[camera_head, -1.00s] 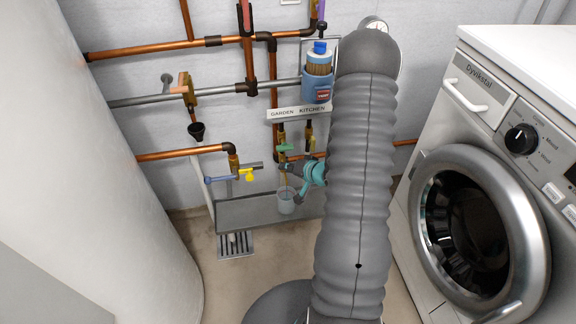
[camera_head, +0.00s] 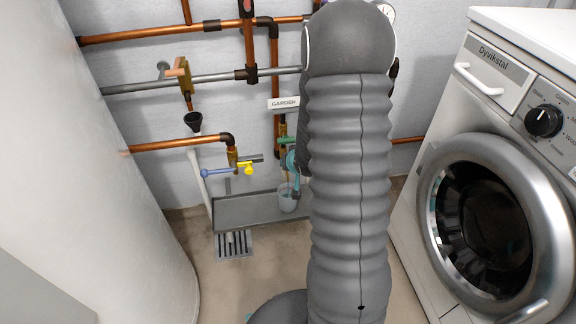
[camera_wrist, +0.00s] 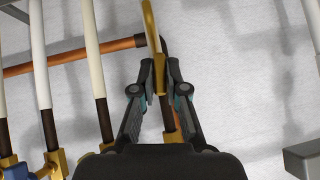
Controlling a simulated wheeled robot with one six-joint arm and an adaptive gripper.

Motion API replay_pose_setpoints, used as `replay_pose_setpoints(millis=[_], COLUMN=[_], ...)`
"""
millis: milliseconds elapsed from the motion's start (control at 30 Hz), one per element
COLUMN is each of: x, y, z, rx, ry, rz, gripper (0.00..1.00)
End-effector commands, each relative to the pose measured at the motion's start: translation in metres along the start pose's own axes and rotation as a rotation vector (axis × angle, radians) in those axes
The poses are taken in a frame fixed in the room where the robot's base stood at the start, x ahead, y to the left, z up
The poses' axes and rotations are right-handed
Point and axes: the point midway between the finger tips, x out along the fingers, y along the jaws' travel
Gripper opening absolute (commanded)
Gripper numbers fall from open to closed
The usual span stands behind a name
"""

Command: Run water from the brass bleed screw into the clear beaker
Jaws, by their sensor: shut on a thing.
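The clear beaker (camera_head: 287,198) stands upright on the grey trough (camera_head: 240,210) below the garden branch; whether it holds water is too small to tell. My gripper is mostly hidden behind my arm in the head view, with a teal part (camera_head: 292,162) showing just above the beaker. In the wrist view my gripper (camera_wrist: 159,88) is shut on a slim brass piece (camera_wrist: 158,72) that stands up between its fingertips. I cannot tell for sure whether this is the bleed screw. No stream of water can be made out.
A yellow-handled valve (camera_head: 248,169) and a blue lever (camera_head: 218,172) sit left of the beaker. A black funnel (camera_head: 194,121) hangs above them. A floor drain (camera_head: 233,244) lies in front. The washing machine (camera_head: 490,225) stands close on the right, the white cylinder (camera_head: 120,190) on the left.

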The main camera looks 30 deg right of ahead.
Motion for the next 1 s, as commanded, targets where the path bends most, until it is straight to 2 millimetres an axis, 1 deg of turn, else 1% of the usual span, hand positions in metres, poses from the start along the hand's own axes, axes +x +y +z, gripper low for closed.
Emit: replay_pose_setpoints(millis=[433, 467, 500, 833, 1000], x=[0.000, 0.000, 0.000, -0.002, -0.015], y=[0.001, 0.001, 0.001, 0.000, 0.000], z=[0.000, 0.000, 0.000, 0.000, -0.001], rx=[-0.003, -0.003, -0.003, -0.004, -0.006], ry=[-0.001, -0.001, -0.001, 0.000, 0.002], rz=[0.006, 0.006, 0.006, 0.005, 0.005], gripper=[0.00, 0.20, 0.23, 0.23, 0.23])
